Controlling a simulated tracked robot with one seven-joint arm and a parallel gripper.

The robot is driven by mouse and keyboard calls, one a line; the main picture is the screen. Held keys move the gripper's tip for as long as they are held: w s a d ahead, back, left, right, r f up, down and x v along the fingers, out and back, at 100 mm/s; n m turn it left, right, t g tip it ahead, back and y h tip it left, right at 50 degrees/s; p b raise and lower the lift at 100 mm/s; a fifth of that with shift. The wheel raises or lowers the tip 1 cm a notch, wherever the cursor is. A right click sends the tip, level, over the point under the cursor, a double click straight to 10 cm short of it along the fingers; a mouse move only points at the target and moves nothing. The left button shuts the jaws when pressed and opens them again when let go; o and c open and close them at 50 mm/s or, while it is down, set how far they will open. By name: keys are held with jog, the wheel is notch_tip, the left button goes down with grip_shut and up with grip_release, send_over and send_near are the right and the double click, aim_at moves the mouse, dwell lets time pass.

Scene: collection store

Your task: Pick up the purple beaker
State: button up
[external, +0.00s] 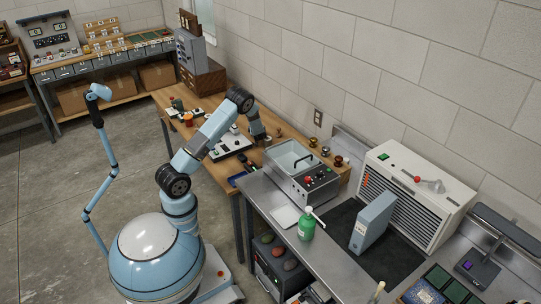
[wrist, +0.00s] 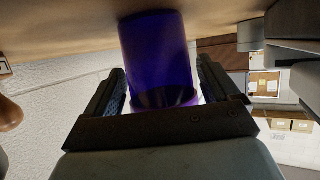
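The purple beaker (wrist: 158,55) stands between the two fingers of my gripper (wrist: 163,88) in the wrist view, which looks upside down, with the wooden table at the top. Narrow bright gaps show between the beaker's sides and both fingers, so my gripper looks open around it. In the external view my gripper (external: 262,139) is low over the wooden table, left of the metal sink unit. I cannot make out the beaker there; the arm seems to hide it.
The grey sink unit (external: 300,172) is close to the right of my gripper. Small knobbed items (external: 318,146) stand near the wall. A white tray (external: 231,143) with dark items lies to the left. The block wall (external: 330,60) runs behind the table.

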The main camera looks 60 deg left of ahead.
jog(key=c, duration=0.8)
jog(key=shift+r, duration=0.15)
jog(key=shift+c, duration=0.2)
jog(key=shift+r, duration=1.4)
jog(key=s+d+r, duration=0.2)
jog(key=s+r, duration=0.3)
jog(key=s, duration=0.1)
jog(key=s+d+r, duration=0.3)
jog(key=s+r, duration=0.1)
jog(key=s, duration=0.2)
jog(key=shift+s+d+r, duration=0.3)
jog(key=shift+d+r, duration=0.05)
jog(key=shift+r, duration=0.05)
